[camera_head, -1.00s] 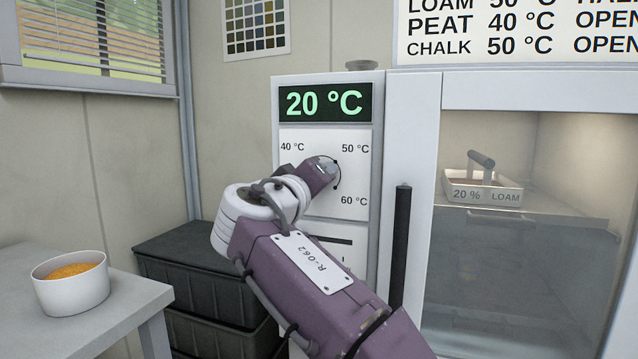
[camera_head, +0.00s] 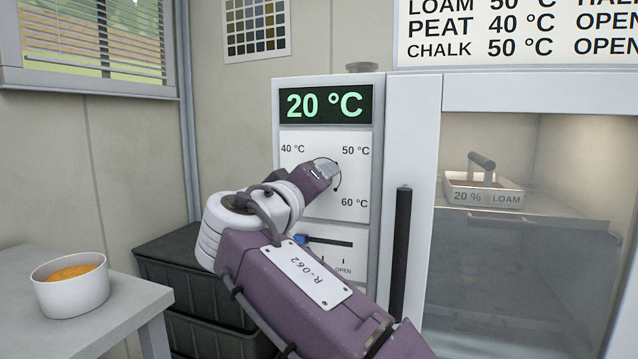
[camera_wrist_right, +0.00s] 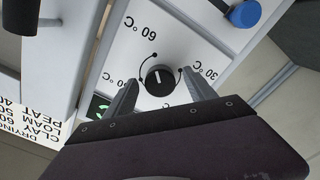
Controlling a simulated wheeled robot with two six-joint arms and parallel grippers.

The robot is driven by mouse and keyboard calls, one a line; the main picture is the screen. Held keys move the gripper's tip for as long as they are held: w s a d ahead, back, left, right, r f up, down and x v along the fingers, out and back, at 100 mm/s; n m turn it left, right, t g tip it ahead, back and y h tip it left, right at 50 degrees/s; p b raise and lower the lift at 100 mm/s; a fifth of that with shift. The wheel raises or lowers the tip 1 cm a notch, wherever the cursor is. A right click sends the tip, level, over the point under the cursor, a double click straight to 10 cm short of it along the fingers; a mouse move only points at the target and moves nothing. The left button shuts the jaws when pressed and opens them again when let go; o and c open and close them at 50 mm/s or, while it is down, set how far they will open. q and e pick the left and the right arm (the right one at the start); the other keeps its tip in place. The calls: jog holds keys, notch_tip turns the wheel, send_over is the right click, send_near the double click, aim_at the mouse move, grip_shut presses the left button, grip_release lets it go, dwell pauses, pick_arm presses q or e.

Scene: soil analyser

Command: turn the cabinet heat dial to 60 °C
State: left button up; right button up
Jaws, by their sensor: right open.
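The heat dial (camera_wrist_right: 160,77) is a round black knob with a white mark on a white panel, with temperature labels around it. In the wrist view it lies between the two spread fingers of my right gripper (camera_wrist_right: 160,79); I cannot tell whether they touch it. In the head view my right gripper (camera_head: 327,170) covers the dial. The cabinet's display (camera_head: 325,104) reads 20 °C in green. The 60 °C label (camera_head: 354,202) is at the panel's lower right. My left gripper is not in view.
Below the dial is a slider with a blue knob (camera_head: 300,239), close to my right arm. A black vertical handle (camera_head: 400,250) is to its right. A glass chamber holds a loam tray (camera_head: 484,195). A white bowl (camera_head: 70,290) stands on the left table; black crates (camera_head: 205,250) are behind.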

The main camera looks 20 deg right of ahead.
jog(key=v, duration=0.6)
jog(key=shift+s+a+p, duration=0.2)
jog(key=shift+s+p, duration=0.05)
jog(key=shift+p, duration=0.1)
jog(key=w+d+f+n+g+y+p, duration=0.1)
jog(key=d+f+n+g+y+p, duration=0.2)
jog(key=f, duration=1.1)
jog(key=d+f+n+g+y+p, duration=0.15)
jog(key=f+g, duration=0.35)
jog(key=f, duration=0.9)
jog(key=s+d+f+m+g+y+p, duration=0.3)
jog(key=s+f+m+g+y, duration=0.35)
jog(key=s+f, duration=1.15)
notch_tip(320, 180, up, 37)
jog(key=p, duration=3.7)
jog(key=shift+a+t+h, duration=0.25)
jog(key=shift+t+h, duration=0.1)
jog(key=shift+h, duration=0.05)
